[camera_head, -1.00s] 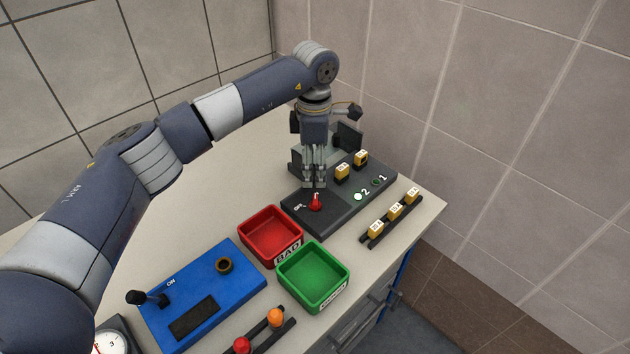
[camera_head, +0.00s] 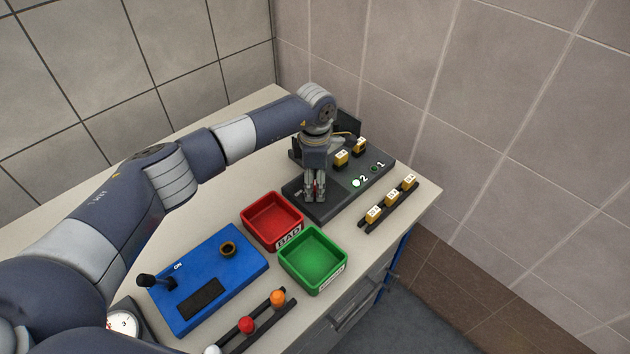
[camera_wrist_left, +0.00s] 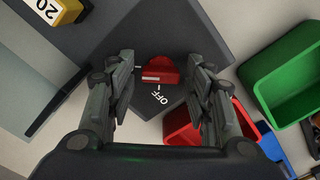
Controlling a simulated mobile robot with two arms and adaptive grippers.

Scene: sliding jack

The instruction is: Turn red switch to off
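The red switch (camera_wrist_left: 160,72) sits on the dark control box (camera_head: 343,200). In the left wrist view it lies between my finger pads, with a white OFF label (camera_wrist_left: 160,97) beside it and a white mark line to its left. My left gripper (camera_head: 314,198) points down over the switch end of the box. It is open, its two fingers (camera_wrist_left: 160,64) standing on either side of the switch with gaps showing. In the head view the fingers mostly hide the switch. My right gripper does not show.
A red bin (camera_head: 272,240) and a green bin (camera_head: 313,281) stand in front of the box. A blue panel (camera_head: 240,243) with a black lever lies at left. Yellow numbered blocks (camera_head: 392,197) sit on a rack at right. Light 2 (camera_head: 357,183) glows.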

